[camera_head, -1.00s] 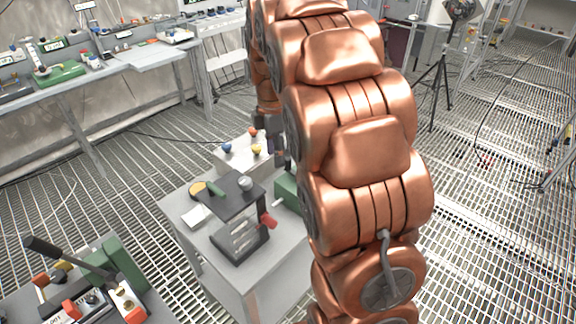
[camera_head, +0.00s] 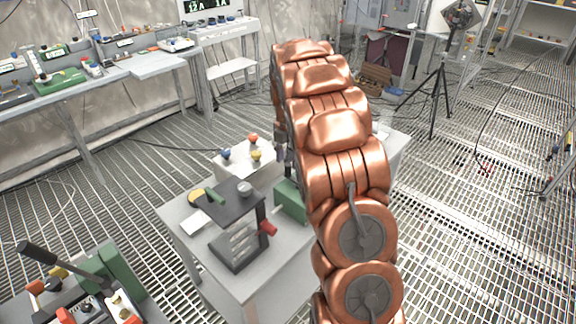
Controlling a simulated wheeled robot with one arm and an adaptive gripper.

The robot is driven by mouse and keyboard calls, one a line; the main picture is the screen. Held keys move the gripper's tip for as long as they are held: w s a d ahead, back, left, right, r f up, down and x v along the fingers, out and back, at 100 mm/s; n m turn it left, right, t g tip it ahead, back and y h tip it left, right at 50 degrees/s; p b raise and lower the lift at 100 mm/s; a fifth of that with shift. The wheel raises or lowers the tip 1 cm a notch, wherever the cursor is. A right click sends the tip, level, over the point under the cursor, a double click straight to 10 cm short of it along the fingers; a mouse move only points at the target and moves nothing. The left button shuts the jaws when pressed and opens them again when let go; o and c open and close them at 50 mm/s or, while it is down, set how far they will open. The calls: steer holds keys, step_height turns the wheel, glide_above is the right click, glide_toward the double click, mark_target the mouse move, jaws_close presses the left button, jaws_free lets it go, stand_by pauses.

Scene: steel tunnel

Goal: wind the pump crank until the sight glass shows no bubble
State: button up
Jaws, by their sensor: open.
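My copper arm rises through the middle of the view, and my gripper is hidden behind it. A green housing (camera_head: 290,201) stands on a grey table (camera_head: 258,277), partly covered by my arm; it may be the pump. I cannot make out a crank on it. No sight glass or bubble can be told in this view. A dark stand with a red knob (camera_head: 268,228) on its right side and pale rods inside stands on the same table, left of the green housing.
A lever device with a green block (camera_head: 118,268) is at lower left. Long benches line the left wall. A tripod (camera_head: 436,90) stands at back right.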

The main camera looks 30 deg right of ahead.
mark_target(288, 165)
steer(key=shift+f+p, duration=0.45)
steer(key=shift+f, duration=1.45)
jaws_close()
